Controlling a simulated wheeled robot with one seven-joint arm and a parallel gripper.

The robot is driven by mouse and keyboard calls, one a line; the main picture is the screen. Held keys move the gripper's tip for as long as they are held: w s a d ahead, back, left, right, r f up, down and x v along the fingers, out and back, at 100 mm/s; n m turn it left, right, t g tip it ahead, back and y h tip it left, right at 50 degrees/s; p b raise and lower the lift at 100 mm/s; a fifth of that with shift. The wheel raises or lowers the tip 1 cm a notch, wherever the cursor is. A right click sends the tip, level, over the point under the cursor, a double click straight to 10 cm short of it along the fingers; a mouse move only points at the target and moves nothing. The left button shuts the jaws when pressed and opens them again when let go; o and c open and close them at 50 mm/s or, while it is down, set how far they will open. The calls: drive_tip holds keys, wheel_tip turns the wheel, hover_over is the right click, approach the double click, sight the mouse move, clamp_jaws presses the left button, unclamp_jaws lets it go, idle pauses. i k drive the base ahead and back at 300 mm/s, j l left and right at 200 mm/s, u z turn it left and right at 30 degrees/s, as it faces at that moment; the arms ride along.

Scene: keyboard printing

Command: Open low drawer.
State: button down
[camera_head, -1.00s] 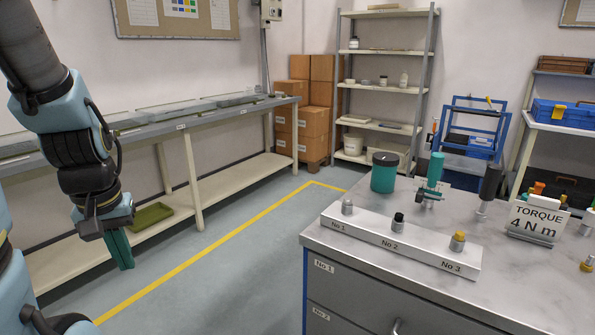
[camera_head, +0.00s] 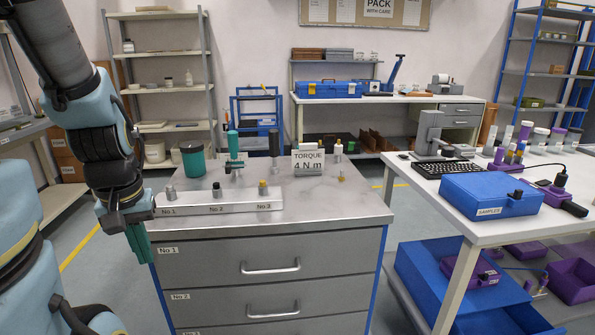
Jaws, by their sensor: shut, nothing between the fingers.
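A grey drawer cabinet (camera_head: 375,250) with blue edges and a marble-look top stands in front of me. Its top drawer (camera_head: 205,268), labelled No 1, and the drawer below (camera_head: 205,311), labelled No 2, are closed and have bar handles (camera_head: 271,268) (camera_head: 274,310). A third label shows at the bottom picture edge; the lowest drawer front is almost wholly cut off. My gripper (camera_head: 139,243) hangs pointing down at the cabinet's upper left corner in the picture, with its teal fingers shut and empty. It is apart from the handles.
On the cabinet top are a numbered white rail (camera_head: 235,206), a dark-lidded teal jar (camera_head: 193,160), tools and a torque sign (camera_head: 308,164). A white table (camera_head: 480,226) with a blue case (camera_head: 490,195) stands to the right, blue bins (camera_head: 450,285) below. Floor shows between table and cabinet.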

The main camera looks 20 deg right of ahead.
sight(521, 319)
drive_tip(key=j+z, duration=0.1)
drive_tip(key=z, duration=0.35)
drive_tip(key=i+j+z, duration=0.1)
drive_tip(key=z, duration=0.35)
drive_tip(key=j+z, duration=0.15)
drive_tip(key=z, duration=0.3)
drive_tip(key=i+j+z, duration=0.1)
drive_tip(key=z, duration=0.35)
drive_tip(key=j+z, duration=0.15)
drive_tip(key=z, duration=0.3)
drive_tip(key=j+z, duration=0.25)
drive_tip(key=z, duration=0.15)
drive_tip(key=j+z, duration=0.25)
drive_tip(key=z, duration=0.15)
drive_tip(key=i+l, duration=0.25)
drive_tip(key=i, duration=0.15)
drive_tip(key=i+l, duration=0.2)
drive_tip(key=i, duration=0.15)
drive_tip(key=i+l, duration=0.25)
drive_tip(key=i, duration=0.15)
drive_tip(key=i+l+u, duration=0.8)
drive_tip(key=l, duration=0.25)
drive_tip(key=i+u, duration=0.1)
drive_tip(key=u, duration=1.25)
